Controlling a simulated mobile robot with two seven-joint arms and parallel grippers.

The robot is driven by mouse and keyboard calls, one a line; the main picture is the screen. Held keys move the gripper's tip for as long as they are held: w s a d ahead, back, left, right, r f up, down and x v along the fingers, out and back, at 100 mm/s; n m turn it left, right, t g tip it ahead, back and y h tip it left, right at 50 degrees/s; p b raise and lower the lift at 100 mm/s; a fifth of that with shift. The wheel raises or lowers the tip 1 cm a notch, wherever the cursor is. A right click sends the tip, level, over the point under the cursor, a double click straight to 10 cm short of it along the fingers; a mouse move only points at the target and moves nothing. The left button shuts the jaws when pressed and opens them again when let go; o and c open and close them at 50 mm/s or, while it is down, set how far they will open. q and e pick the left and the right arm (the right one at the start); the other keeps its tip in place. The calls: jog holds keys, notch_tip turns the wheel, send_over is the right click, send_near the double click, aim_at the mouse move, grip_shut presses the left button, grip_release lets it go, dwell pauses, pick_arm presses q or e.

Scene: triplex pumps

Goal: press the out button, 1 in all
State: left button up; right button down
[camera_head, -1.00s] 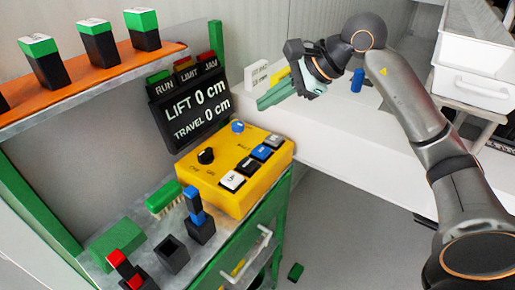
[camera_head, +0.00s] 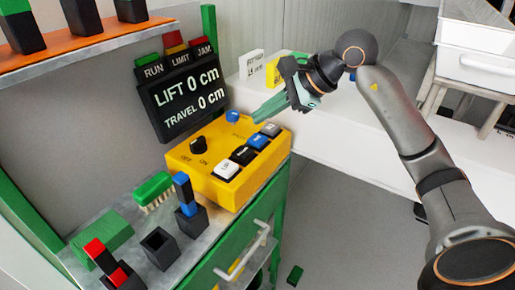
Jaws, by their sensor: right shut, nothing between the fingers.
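The yellow control box (camera_head: 210,175) stands on the metal bench top. A row of push buttons runs along its right side: a white one (camera_head: 227,169), a black one (camera_head: 243,155), a blue one (camera_head: 258,141) and a pale one (camera_head: 271,129). Their labels are too small to read, so I cannot tell which is the out button. My right gripper (camera_head: 259,116) is shut and empty. Its green fingertips point left and down, above the box's far right corner near the pale button; contact cannot be told. My left gripper is not in view.
The box also has a black knob (camera_head: 198,145) and a round blue button (camera_head: 233,115). The display (camera_head: 183,95) behind reads lift 0 cm and travel 0 cm. A green brush (camera_head: 152,187) and black holders (camera_head: 160,246) stand in front. A white table (camera_head: 350,150) lies to the right.

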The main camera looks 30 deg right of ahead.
aim_at(252, 136)
notch_tip(252, 136, down, 2)
jog(key=shift+f+b, duration=0.1)
jog(key=shift+b, duration=0.45)
dwell(0.5)
dwell(1.1)
jog(key=shift+f+b, duration=0.4)
jog(key=shift+b, duration=0.05)
jog(key=shift+f+b, duration=0.55)
dwell(0.5)
jog(key=shift+r, duration=0.15)
jog(key=shift+r+p, duration=0.8)
jog(key=shift+p, duration=0.05)
